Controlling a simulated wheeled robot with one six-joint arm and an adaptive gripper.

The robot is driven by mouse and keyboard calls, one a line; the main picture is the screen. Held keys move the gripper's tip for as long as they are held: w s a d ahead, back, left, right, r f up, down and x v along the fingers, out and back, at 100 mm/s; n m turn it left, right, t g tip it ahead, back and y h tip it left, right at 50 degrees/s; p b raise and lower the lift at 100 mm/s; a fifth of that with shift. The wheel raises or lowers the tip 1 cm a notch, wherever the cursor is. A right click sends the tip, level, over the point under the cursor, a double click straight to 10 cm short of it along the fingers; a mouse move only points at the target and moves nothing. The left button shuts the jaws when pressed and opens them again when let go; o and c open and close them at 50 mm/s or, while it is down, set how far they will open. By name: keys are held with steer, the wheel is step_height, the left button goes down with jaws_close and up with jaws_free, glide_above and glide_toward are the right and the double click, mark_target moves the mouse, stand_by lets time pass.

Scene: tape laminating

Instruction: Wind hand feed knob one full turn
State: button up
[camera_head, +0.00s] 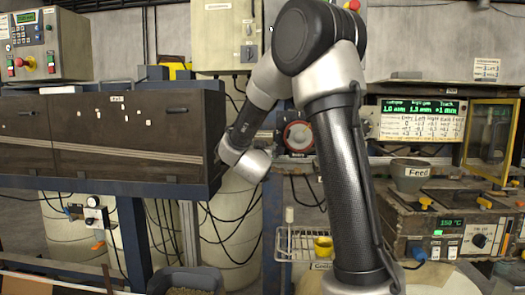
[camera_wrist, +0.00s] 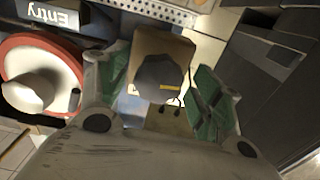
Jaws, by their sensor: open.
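In the wrist view a dark grey faceted knob (camera_wrist: 160,78) with a short yellow line stands on a tan block. I take it for the hand feed knob, though no label naming it can be read. My gripper (camera_wrist: 158,88) is open, its green-padded fingers on either side of the knob with visible gaps. Whether the knob lies at fingertip depth is hard to tell. In the head view my arm reaches in behind the dark cabinet's right end, and the fingers cannot be made out.
A red-rimmed white disc (camera_wrist: 40,75) with a small peg lies left of my fingers, beside an "Entry" label (camera_wrist: 52,16). In the head view a dark cabinet (camera_head: 110,135) stands left of my wrist.

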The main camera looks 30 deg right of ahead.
steer(key=shift+w+d, duration=0.4)
steer(key=shift+w, duration=0.15)
steer(key=shift+c, duration=0.2)
steer(key=c, duration=1)
steer(key=shift+m, duration=0.3)
